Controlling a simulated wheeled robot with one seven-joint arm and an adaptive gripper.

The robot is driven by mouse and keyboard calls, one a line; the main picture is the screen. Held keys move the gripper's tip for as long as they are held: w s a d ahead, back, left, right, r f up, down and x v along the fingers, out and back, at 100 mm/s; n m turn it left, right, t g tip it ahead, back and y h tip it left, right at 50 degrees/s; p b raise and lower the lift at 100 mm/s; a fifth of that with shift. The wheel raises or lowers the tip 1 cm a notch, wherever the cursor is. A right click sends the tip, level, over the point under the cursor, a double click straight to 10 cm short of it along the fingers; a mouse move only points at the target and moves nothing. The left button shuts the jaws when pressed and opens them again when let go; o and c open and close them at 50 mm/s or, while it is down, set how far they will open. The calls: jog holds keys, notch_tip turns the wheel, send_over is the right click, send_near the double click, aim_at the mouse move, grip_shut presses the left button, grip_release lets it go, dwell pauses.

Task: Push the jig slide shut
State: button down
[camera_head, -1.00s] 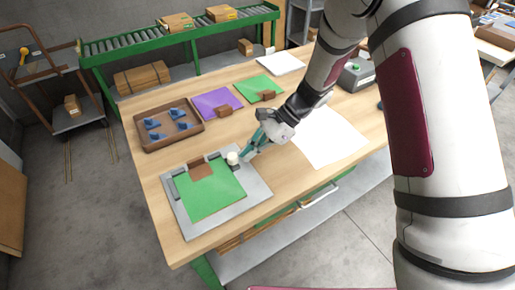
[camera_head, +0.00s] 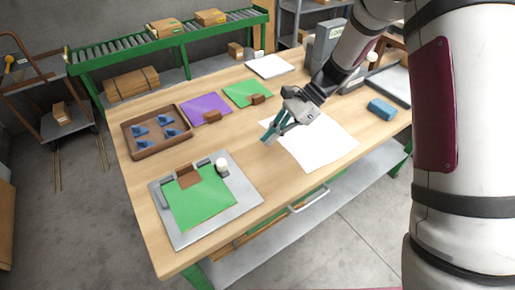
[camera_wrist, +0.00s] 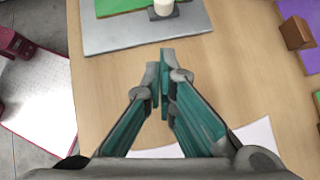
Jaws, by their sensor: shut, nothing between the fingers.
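The jig is a grey plate (camera_head: 243,199) at the front left of the table, with a green sheet (camera_head: 203,206) on it. A brown block (camera_head: 187,177) and grey stops (camera_head: 204,162) line its far edge. The slide, a dark grey piece with a white round knob (camera_head: 221,163), sits at the jig's far right corner. The knob also shows at the top of the wrist view (camera_wrist: 163,7). My gripper (camera_head: 268,137) is shut and empty, up and to the right of the jig in the head view, apart from the knob. In the wrist view its fingertips (camera_wrist: 161,62) point toward the jig.
A brown tray (camera_head: 135,152) with several blue parts lies behind the jig. Purple (camera_head: 207,108) and green (camera_head: 247,93) sheets with brown blocks lie farther back. A white sheet (camera_head: 325,145) is near my gripper. A blue block (camera_head: 381,109) lies at right.

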jog(key=shift+v, duration=1.25)
jog(key=s+d+r+n+t+h+p, duration=0.1)
jog(key=s+d+r+n+h, duration=0.15)
jog(key=s+r, duration=0.45)
jog(key=s+d+r+n+t+h+p, duration=0.1)
jog(key=s+d+r+n, duration=0.3)
jog(key=r, duration=0.5)
jog(key=s+d+r+n+t+h+p, duration=0.1)
jog(key=s+d+r+n+t+h, duration=0.1)
jog(key=s, duration=0.7)
jog(key=s+d+r+n+t+h+p, duration=0.2)
jog(key=s+d+r+n, duration=0.3)
jog(key=s, duration=0.4)
jog(key=shift+d+r+t+h, duration=0.15)
jog(key=shift+d+t+h, duration=0.3)
jog(key=shift+d+t, duration=0.2)
